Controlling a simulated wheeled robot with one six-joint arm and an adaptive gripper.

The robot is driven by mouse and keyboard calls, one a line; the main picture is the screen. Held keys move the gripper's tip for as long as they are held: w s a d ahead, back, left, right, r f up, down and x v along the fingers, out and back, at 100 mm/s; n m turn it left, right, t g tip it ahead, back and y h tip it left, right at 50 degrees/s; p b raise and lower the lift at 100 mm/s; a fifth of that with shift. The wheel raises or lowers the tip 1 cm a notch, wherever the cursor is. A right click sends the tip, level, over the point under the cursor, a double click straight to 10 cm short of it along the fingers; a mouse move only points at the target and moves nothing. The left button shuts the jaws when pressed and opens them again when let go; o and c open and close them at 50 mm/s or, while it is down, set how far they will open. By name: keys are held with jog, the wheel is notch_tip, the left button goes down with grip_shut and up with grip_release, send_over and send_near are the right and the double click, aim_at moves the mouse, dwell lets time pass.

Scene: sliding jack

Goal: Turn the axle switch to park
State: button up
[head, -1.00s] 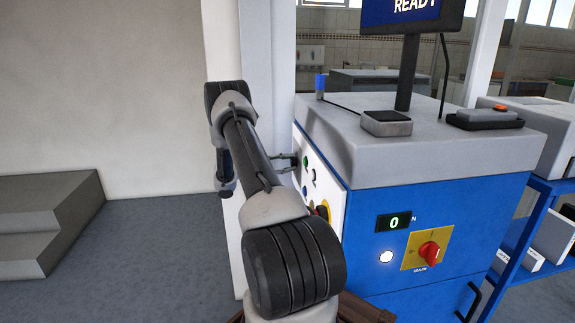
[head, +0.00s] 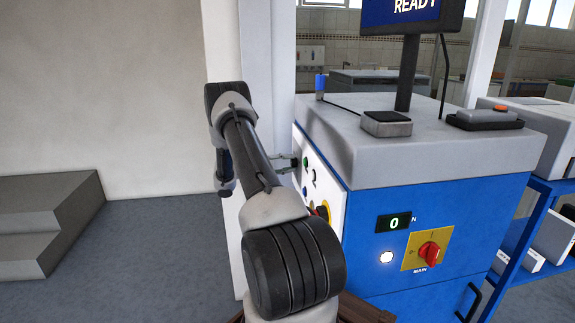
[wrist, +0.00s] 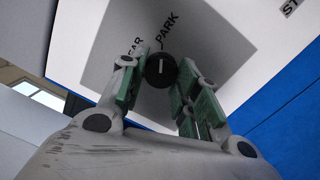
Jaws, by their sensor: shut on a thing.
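The axle switch is a round black knob (wrist: 161,69) with a white pointer line, on a white panel in the wrist view. The pointer line runs nearly straight up in that view, between a partly hidden label ending in "EAR" at its upper left and the word "PARK" (wrist: 167,31) at its upper right. My gripper (head: 294,163) reaches the cabinet's white left side in the head view. Its two green-padded fingers are shut on the knob from both sides. In the head view the knob is too hidden to read.
The blue cabinet (head: 450,210) carries a red main switch (head: 428,253) on a yellow plate and a display (head: 394,222) reading 0. A screen (head: 412,10) reading READY stands on top. Grey steps (head: 50,222) are at the left, with open floor between.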

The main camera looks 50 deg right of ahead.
jog(key=o, duration=1)
jog(key=v, duration=1.2)
jog(key=shift+f, duration=0.15)
